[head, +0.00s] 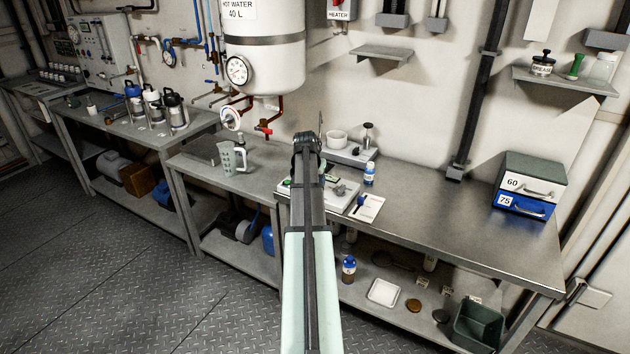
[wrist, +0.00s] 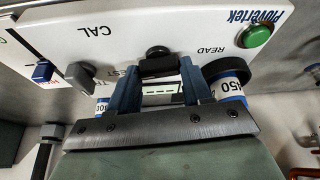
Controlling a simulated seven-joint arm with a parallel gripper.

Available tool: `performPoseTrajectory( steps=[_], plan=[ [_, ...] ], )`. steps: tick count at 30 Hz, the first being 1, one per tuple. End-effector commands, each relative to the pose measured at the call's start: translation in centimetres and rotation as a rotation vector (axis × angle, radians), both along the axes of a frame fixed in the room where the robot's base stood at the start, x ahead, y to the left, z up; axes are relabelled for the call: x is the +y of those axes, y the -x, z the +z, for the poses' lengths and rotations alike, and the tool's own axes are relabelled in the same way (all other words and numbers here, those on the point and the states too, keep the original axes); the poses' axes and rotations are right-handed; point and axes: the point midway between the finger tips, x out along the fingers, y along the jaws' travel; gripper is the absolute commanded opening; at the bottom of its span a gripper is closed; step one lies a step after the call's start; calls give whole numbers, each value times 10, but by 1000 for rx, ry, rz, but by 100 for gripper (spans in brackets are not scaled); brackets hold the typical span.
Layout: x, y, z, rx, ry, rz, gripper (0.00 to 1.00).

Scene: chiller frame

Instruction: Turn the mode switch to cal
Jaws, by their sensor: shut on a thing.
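The white Plovertek instrument fills the top of the wrist view, with its panel (wrist: 125,20) marked CAL and READ and a third label partly covered. A dark mode switch (wrist: 158,66) sits between those labels. My gripper (wrist: 160,68) has its two blue fingers on either side of the switch and is shut on it. Which mark the switch points to cannot be told. In the head view, the instrument (head: 343,203) lies on the bench, mostly behind my arm, and the fingers are hidden.
On the panel are a green button (wrist: 257,36), a grey knob (wrist: 80,76) and a blue part (wrist: 42,72). A blue-labelled bottle (head: 369,176) stands beside the instrument. The bench (head: 440,220) is clear to the right, up to the drawers (head: 528,184).

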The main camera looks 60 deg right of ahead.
Motion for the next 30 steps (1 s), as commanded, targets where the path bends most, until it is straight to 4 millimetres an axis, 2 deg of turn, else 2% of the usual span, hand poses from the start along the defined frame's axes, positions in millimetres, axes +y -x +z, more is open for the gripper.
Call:
performPoseTrajectory(
  steps=[18,30],
  plan=[
    [0,-3,-1,2,-4,-525,18],
    [1,-4,-1,2,-5,-672,18]
  ],
)
